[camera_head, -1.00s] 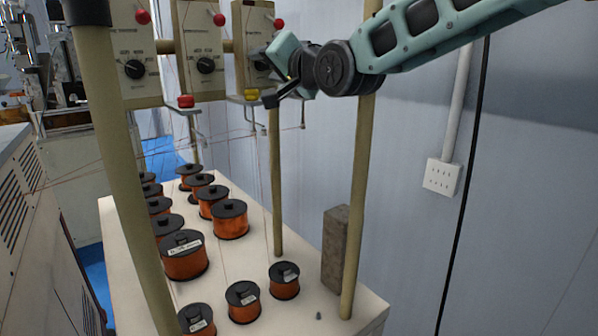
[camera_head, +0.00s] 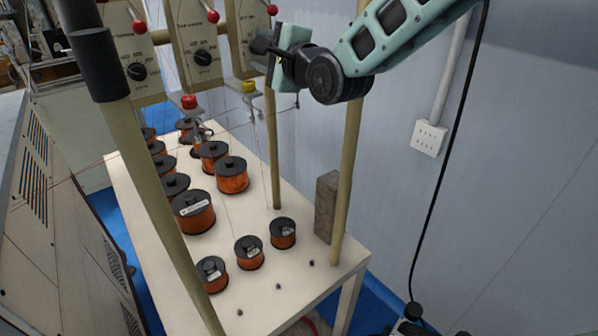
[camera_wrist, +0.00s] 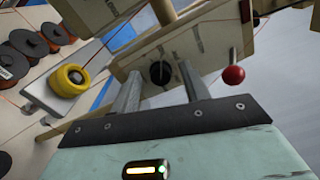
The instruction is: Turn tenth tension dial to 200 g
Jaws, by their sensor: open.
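In the wrist view, a black dial (camera_wrist: 160,73) sits on a pale panel (camera_wrist: 205,50). My gripper (camera_wrist: 160,84) is open, with one finger to each side of the dial in the picture. I cannot tell whether either finger touches it. In the head view, my gripper (camera_head: 264,43) is in front of the rightmost visible panel (camera_head: 238,20) and hides its dial. Two other panels show black dials, one in the middle (camera_head: 203,57) and one at the left (camera_head: 137,71). The dial markings are too small to read.
Red ball knobs (camera_head: 213,16) stick out by the panels, one (camera_wrist: 233,75) right of the dial. A yellow tensioner wheel (camera_wrist: 69,80) is below. Posts (camera_head: 350,150) and thin wires surround the panels. Copper spools (camera_head: 194,212) stand on the white table (camera_head: 285,285).

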